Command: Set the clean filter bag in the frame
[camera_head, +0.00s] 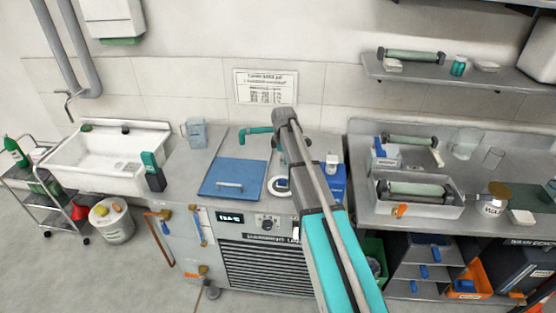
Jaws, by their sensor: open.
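My arm crosses the middle of the view from the bottom, over the grey unit with the blue lid (231,178). Its far end is near the unit's back edge, and I cannot make out the fingers of my gripper there. A teal curved piece (258,130) sticks out to the left beside the arm's end; I cannot tell whether it is mine or a part of the unit. A white ring with a dark centre (279,186) lies on the unit's top, right of the lid. I cannot identify the clean filter bag or the frame, and my arm hides part of the top.
A white sink (100,160) and a trolley (45,195) stand at the left. A grey bench (370,208) at the right carries a tray with a roller (415,190), glasses and a jar (493,200). A wall shelf (440,75) hangs above. A bucket (112,222) stands on the floor.

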